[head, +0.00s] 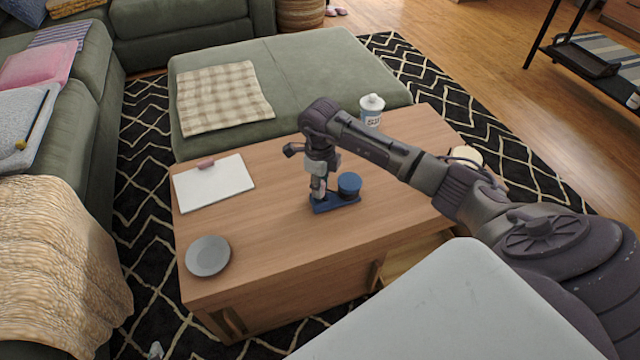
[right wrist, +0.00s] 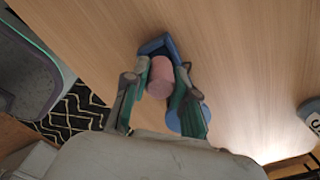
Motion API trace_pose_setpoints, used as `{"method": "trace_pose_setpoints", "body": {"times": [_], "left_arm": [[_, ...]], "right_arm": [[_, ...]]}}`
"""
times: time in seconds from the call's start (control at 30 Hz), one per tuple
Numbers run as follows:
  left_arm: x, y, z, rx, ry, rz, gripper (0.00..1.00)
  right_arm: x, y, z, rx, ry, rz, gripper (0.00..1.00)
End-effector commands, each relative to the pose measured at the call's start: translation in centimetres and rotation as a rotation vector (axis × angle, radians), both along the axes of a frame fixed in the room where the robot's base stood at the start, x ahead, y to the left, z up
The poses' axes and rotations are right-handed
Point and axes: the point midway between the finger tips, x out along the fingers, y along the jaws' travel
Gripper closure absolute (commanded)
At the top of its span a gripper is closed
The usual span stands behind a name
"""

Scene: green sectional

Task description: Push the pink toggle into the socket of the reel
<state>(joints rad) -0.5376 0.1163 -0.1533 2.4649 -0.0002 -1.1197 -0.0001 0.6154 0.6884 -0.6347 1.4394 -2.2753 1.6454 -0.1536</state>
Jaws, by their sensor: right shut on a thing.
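The blue reel (head: 335,204) lies on the wooden coffee table, with a round blue drum standing at its right end. My right gripper (head: 318,194) points down over the reel's left end, beside the drum. In the right wrist view, my right gripper (right wrist: 160,88) is shut on the pink toggle (right wrist: 161,76), a short cylinder seen end-on. The reel's blue end (right wrist: 157,44) shows just beyond the toggle, and part of the drum shows behind one finger. The socket is hidden, so I cannot tell whether the toggle is in it. My left gripper is out of view.
The coffee table (head: 270,240) also holds a white board with a pinkish piece (head: 213,183), a grey plate (head: 207,256), a white-and-blue can (head: 371,112) and a pale round item (head: 466,156) partly behind my right arm. The table's left middle is clear.

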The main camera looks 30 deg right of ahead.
Motion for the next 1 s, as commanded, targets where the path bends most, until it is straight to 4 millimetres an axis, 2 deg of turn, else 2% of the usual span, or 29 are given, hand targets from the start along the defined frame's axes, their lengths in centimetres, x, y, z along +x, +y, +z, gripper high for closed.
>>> {"method": "trace_pose_setpoints", "body": {"times": [1.0], "left_arm": [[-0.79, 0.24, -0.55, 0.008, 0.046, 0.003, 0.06]], "right_arm": [[0.01, 0.01, 0.01, 0.000, 0.000, 0.000, 1.00]]}}
